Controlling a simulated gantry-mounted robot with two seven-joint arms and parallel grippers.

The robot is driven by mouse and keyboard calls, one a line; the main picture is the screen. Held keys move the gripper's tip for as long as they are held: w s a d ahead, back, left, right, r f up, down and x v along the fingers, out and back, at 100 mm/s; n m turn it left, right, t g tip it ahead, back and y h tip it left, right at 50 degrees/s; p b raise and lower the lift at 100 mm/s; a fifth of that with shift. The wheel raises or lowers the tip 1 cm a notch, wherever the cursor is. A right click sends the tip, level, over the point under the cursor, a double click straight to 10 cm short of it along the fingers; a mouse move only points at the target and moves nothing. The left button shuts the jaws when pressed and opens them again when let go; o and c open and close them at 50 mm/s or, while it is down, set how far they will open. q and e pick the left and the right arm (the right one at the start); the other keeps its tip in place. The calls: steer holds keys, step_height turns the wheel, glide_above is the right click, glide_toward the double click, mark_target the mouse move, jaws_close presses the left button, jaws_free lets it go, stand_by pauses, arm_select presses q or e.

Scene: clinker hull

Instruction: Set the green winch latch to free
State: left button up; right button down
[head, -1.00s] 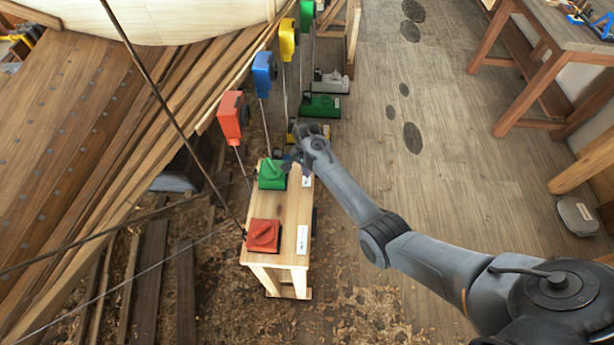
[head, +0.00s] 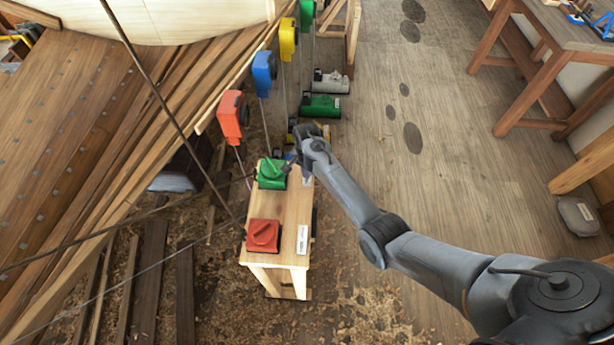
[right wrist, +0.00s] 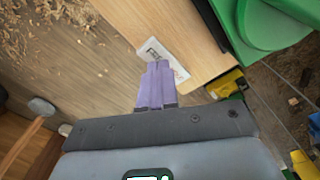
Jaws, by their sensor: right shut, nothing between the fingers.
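A green latch box (head: 271,174) with a raised green lever sits at the far end of a wooden bench, behind a red one. Its rounded green part also shows at the top right of the right wrist view (right wrist: 275,25). My right gripper (head: 305,173) is beside the green box, on its right, over the bench's far right corner. In the right wrist view its purple fingers (right wrist: 157,78) are together and empty, close to a white label. A gap separates them from the green part. My left gripper is not in view.
The red latch box (head: 263,236) stands at the near end of the bench (head: 283,212). A green winch (head: 321,106) and a grey one (head: 331,82) stand on the floor beyond. Coloured blocks and taut ropes hang on the left. The floor on the right is mostly clear.

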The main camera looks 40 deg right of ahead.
steer(key=shift+f+b, duration=0.35)
steer(key=shift+f, duration=0.3)
steer(key=shift+f+b, duration=0.4)
steer(key=shift+f, duration=0.25)
stand_by(0.4)
steer(key=shift+r, duration=0.1)
step_height(320, 180, up, 3)
steer(key=p, duration=0.3)
step_height(320, 180, up, 4)
steer(key=p, duration=0.5)
stand_by(0.4)
